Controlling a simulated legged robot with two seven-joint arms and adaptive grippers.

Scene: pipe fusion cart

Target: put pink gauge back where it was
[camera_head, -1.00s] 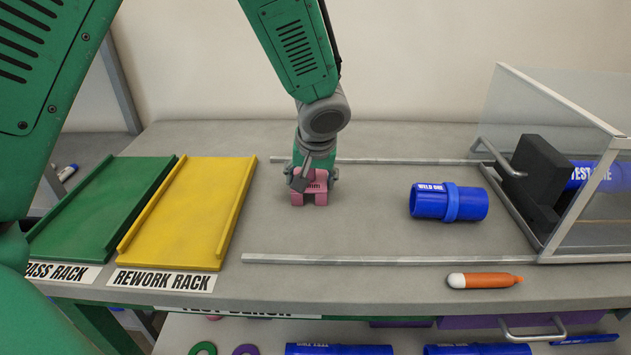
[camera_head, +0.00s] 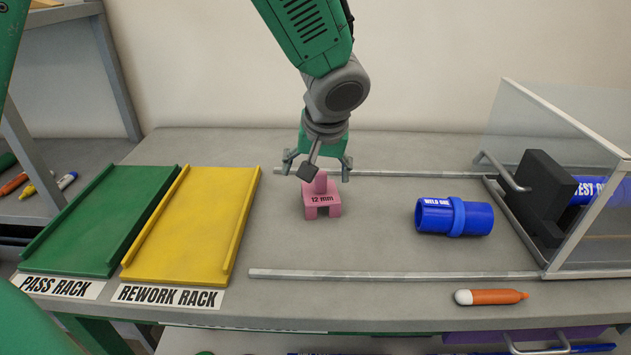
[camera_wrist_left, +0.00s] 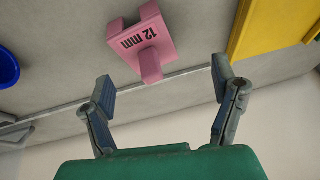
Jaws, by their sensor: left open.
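The pink gauge (camera_head: 321,200), marked 12 mm, stands upright on the grey bench between the two metal rails, left of the blue WELD ONE pipe piece (camera_head: 454,216). My left gripper (camera_head: 318,168) is open, just above and behind the gauge, with its fingers apart. In the left wrist view the pink gauge (camera_wrist_left: 145,38) lies beyond the open fingertips of my left gripper (camera_wrist_left: 163,86), with nothing between them. My right gripper is not in view.
The yellow rework rack (camera_head: 190,222) and green pass rack (camera_head: 98,222) lie at left. A clear-walled test box (camera_head: 590,230) with a black block stands at right. An orange marker (camera_head: 492,297) lies near the front edge. The bench between gauge and blue pipe is clear.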

